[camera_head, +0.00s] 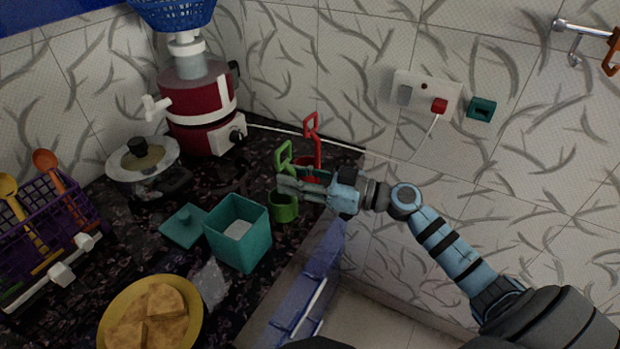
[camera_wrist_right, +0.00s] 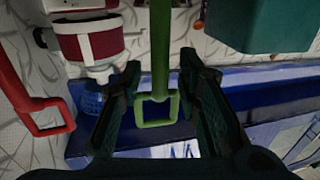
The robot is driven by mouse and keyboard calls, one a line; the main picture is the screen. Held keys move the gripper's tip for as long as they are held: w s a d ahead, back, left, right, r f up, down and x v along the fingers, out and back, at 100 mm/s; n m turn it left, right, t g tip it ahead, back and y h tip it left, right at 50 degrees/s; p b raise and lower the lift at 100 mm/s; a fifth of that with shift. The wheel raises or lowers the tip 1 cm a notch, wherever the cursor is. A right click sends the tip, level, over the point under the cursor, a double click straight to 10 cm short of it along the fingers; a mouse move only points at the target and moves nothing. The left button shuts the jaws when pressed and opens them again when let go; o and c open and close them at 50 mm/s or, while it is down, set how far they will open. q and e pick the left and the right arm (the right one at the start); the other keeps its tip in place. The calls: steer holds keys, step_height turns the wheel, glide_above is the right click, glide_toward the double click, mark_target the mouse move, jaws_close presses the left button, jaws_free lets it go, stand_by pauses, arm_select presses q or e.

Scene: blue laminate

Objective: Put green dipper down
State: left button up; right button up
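The green dipper (camera_head: 284,206) stands upright near the counter's back right edge, its cup low and its looped handle on top. My right gripper (camera_head: 300,187) is at its stem, reaching in from the right. In the right wrist view, the green dipper (camera_wrist_right: 160,50) runs between the two fingers of my right gripper (camera_wrist_right: 160,90). The fingers are spread, with a visible gap on each side of the stem. Whether the cup rests on the counter is hard to tell. My left gripper is not in view.
A red dipper (camera_head: 311,135) stands just behind. A teal open box (camera_head: 238,235) and its teal lid (camera_head: 184,227) are to the left. A red mixer (camera_head: 198,105) stands at the back, a yellow plate (camera_head: 112,338) in front. Dark counter shows between them.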

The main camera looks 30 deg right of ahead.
steer(key=p+v, duration=0.6)
steer(key=v, duration=0.6)
steer(key=shift+p, duration=0.35)
